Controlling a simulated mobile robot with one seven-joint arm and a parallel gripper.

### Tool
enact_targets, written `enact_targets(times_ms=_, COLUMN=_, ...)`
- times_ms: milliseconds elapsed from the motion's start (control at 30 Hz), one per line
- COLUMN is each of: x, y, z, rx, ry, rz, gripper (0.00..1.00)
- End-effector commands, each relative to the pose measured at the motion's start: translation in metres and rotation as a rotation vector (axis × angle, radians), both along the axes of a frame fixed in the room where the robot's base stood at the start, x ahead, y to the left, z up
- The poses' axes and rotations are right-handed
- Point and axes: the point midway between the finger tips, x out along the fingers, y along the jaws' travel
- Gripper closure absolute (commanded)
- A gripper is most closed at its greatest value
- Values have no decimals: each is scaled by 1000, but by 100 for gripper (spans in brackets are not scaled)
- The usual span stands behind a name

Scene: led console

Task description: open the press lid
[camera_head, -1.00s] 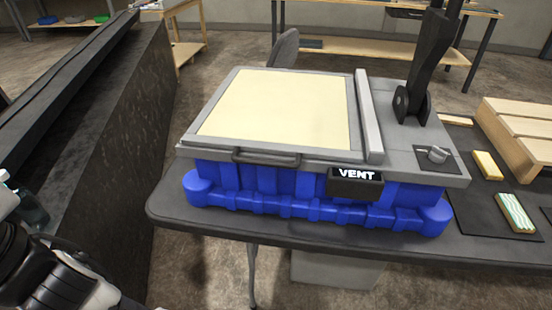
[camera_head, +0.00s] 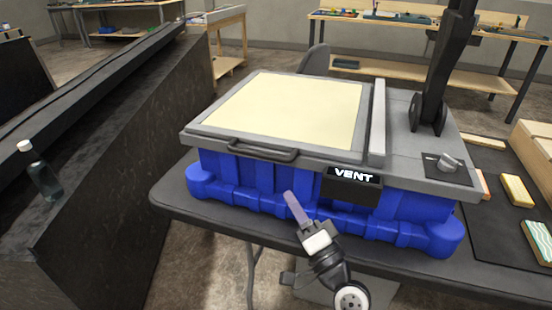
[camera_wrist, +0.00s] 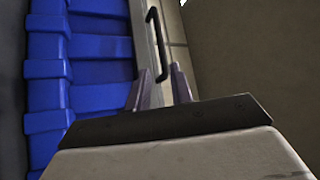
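The press (camera_head: 300,190) stands on the dark table with a blue ribbed body. Its lid (camera_head: 290,110), a cream panel in a grey frame, lies flat and shut. A dark bar handle (camera_head: 262,150) runs along the lid's front edge; it also shows in the wrist view (camera_wrist: 153,40). My gripper (camera_head: 291,197) is in front of the blue body, below the handle and apart from it. In the wrist view, my gripper's two fingers (camera_wrist: 160,88) stand apart with nothing between them, and the handle lies beyond their tips. In the head view one finger hides the other.
A display reading VENT (camera_head: 352,183) hangs on the press front. A grey knob (camera_head: 447,162) sits on its right, below a black upright arm (camera_head: 435,90). Yellow and striped blocks (camera_head: 540,240) lie at the right. A bottle (camera_head: 40,172) stands on the dark bench at left.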

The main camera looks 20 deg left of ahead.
Motion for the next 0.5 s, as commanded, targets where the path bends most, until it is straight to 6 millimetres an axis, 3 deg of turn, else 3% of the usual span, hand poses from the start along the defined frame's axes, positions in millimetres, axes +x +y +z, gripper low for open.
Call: enact_targets(times_ms=500, x=60, y=70, z=44, rx=-1, ry=-4, rz=3, gripper=78)
